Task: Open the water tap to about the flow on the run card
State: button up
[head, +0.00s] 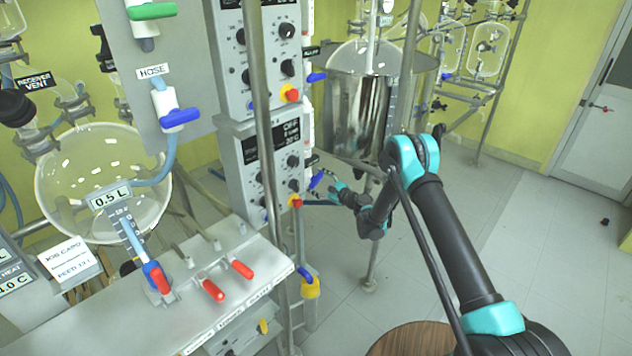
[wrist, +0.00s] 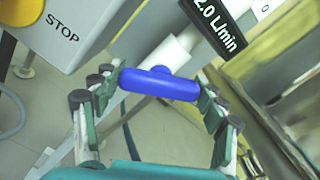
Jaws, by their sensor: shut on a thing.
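The tap has a blue bar handle (wrist: 160,84) on a white tube (wrist: 172,52) in the wrist view. My gripper (wrist: 160,92) is shut on this handle, one finger at each end. The handle lies at a slant across the white tube. A black readout (wrist: 222,22) beside it shows 2.0 L/min; its left edge is cut off. In the head view my gripper (head: 326,186) reaches the blue handle (head: 317,179) at the right side of the lower control box. A white card (head: 70,262) stands at the left; its small text is not legible.
The grey control box (head: 270,165) with knobs stands left of my gripper. A STOP label (wrist: 62,28) is close by in the wrist view. A steel vessel (head: 357,115) hangs above and behind my gripper. Metal posts stand near.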

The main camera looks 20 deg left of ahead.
jog(key=c, duration=0.4)
jog(key=shift+n, duration=1.5)
jog(key=shift+c, duration=0.2)
jog(key=o, duration=1.2)
jog(key=shift+c, duration=0.2)
jog(key=v, duration=0.7)
jog(key=shift+d, duration=0.3)
jog(key=shift+s, duration=0.1)
